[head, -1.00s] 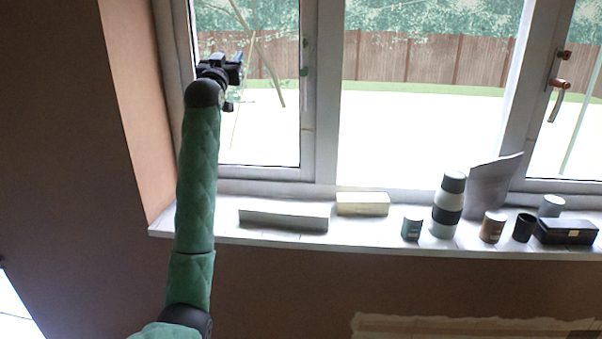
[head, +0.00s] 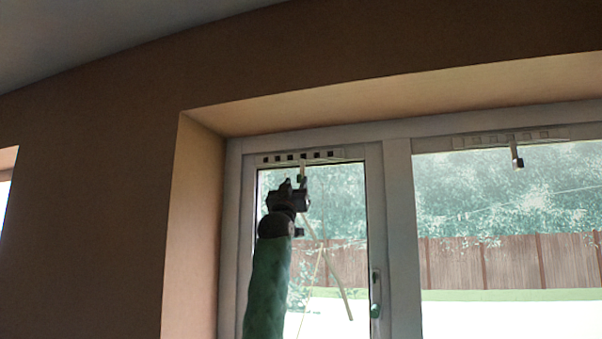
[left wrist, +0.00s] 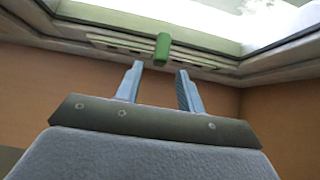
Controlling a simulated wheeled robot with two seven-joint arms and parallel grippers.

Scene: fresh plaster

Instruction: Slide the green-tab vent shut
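The green-tab vent (head: 325,155) is a pale strip at the top of the left window pane, and dark slots show along it. Its tab (head: 301,170) hangs down near the middle, with a green end. In the left wrist view the green tab (left wrist: 162,49) stands out from the vent strip (left wrist: 205,60). My left gripper (head: 293,184) is just below the tab in the head view. In the wrist view its two fingers (left wrist: 158,70) are apart and empty, with the tab beyond the tips, between them in line. I cannot tell any contact. My right gripper is not in view.
A second vent (head: 495,140) with a hanging tab (head: 516,155) is on the right pane; its tab end looks dark or brownish. A window handle (head: 376,295) is on the left sash. The wall recess (head: 190,230) bounds the window on the left.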

